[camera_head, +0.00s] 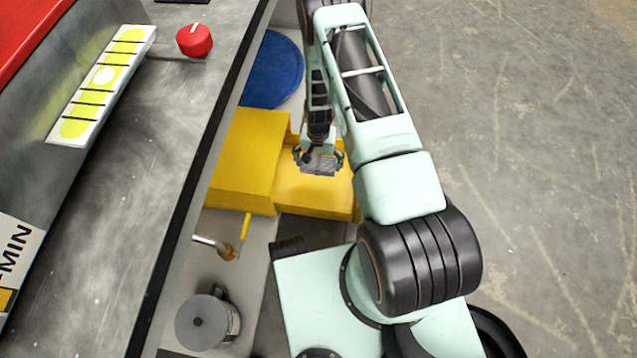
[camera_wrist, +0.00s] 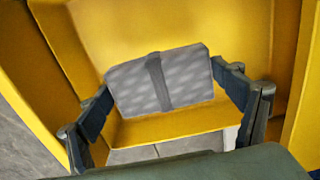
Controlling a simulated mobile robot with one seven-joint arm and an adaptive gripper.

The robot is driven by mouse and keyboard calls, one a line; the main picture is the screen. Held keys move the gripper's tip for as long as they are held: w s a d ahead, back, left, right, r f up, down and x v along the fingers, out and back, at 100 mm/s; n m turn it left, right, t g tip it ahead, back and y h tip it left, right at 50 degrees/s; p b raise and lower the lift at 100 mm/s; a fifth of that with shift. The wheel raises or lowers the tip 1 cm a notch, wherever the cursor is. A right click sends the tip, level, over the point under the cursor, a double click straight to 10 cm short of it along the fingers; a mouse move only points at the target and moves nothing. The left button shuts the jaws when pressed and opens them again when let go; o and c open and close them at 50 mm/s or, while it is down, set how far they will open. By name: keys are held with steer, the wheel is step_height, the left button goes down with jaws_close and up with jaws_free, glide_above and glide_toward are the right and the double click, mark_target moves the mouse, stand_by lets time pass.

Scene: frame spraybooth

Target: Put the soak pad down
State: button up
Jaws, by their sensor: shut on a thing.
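The soak pad (camera_wrist: 133,89) is a grey, mottled, rectangular pad with a dark band across its middle. My gripper (camera_wrist: 166,85) is shut on it, with one finger at each short end. In the head view my gripper (camera_head: 319,158) and the grey pad (camera_head: 321,167) appear over the lower, open part of a yellow box (camera_head: 300,197). In the wrist view the yellow walls (camera_wrist: 230,30) stand around and behind the pad. I cannot tell whether the pad touches the box.
A taller yellow block (camera_head: 240,160) adjoins the box on the left. A blue disc (camera_head: 272,70) lies beyond. A brush-like tool with a yellow part (camera_head: 245,226) and a grey lidded mug (camera_head: 204,322) are nearer. A dark-edged metal panel with a red knob (camera_head: 194,40) runs along the left.

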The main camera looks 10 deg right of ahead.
mark_target(318, 182)
step_height(318, 182, down, 10)
steer(key=b, duration=0.3)
steer(key=shift+r, duration=0.2)
steer(key=o, duration=0.9)
step_height(318, 182, up, 12)
steer(key=p, duration=0.4)
steer(key=shift+r, duration=0.1)
